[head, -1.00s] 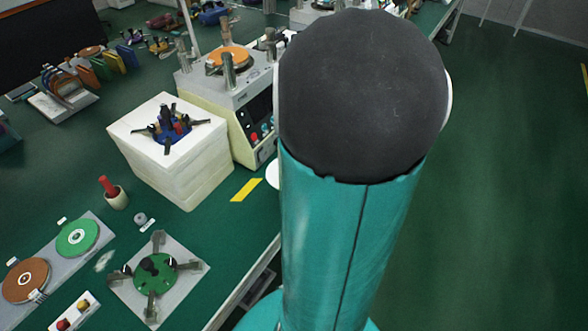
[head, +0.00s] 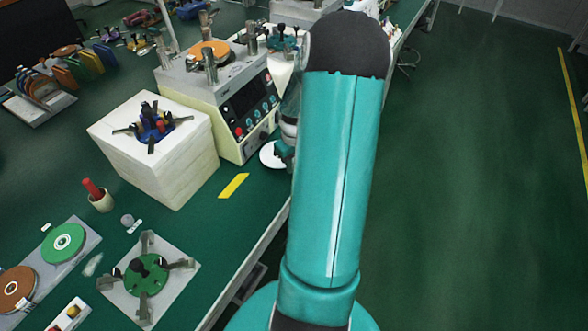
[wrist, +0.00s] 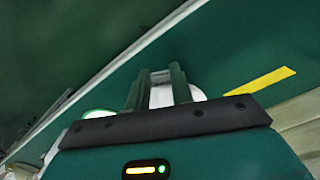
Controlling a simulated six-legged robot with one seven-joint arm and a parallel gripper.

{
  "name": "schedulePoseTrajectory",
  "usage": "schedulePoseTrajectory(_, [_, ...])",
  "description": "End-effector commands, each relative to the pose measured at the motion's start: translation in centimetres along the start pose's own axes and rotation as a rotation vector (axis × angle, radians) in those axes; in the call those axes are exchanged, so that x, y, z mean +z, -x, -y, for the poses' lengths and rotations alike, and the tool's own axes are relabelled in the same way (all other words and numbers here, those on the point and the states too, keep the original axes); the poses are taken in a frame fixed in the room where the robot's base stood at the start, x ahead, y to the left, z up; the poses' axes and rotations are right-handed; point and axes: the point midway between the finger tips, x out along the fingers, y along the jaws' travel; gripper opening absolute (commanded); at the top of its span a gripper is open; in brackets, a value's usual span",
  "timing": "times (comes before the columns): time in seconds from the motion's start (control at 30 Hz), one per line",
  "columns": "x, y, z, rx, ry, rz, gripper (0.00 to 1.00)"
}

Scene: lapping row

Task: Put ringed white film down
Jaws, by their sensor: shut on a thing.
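The white film (head: 270,155) shows in the head view as a white disc at the bench's right side, just right of the yellow strip. My gripper (head: 284,150) is at its right edge and hides part of it. In the wrist view my gripper (wrist: 158,82) has its two fingers on either side of a white piece of the film (wrist: 161,97), shut on it. More white shows right of the fingers. The ring is not clear, and I cannot tell whether the film touches the bench.
A yellow strip (head: 234,186) marks the green bench top. A cream machine (head: 240,150) with an orange disc stands behind it, and a white block stack (head: 175,180) stands to the left. A green-disc fixture (head: 147,275) sits nearer. The bench's right edge is close to my gripper.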

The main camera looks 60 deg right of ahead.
Motion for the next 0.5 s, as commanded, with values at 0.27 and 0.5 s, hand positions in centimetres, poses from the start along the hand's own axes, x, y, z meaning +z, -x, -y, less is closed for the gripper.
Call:
schedulePoseTrajectory(0.27, [-0.3,-3.4,-0.2,-0.002,-0.001,0.002,0.01])
schedulePoseTrajectory(0.5, [-0.3,-3.5,-0.3,0.001,0.000,-0.001,0.01])
